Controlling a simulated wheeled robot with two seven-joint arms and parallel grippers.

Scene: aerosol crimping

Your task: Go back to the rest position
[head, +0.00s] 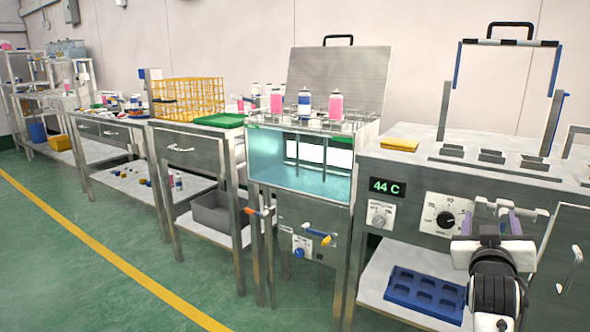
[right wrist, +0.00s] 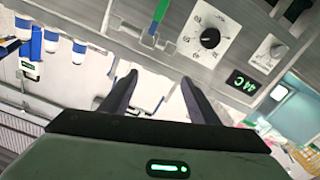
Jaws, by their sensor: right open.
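My right gripper (head: 490,222) is raised at the right of the head view, in front of the machine with the dials and the 44 C display. Its two fingers are apart with nothing between them. In the right wrist view the open fingers (right wrist: 158,82) point toward the machine's front, below the black dial (right wrist: 210,38). My left gripper is not in view.
A water bath (head: 300,165) with a raised lid holds pink and white cans at the centre. The control machine (head: 405,178) stands right of it, with a blue tray (head: 425,296) on its lower shelf. Benches line the left. The green floor (head: 60,270) is clear.

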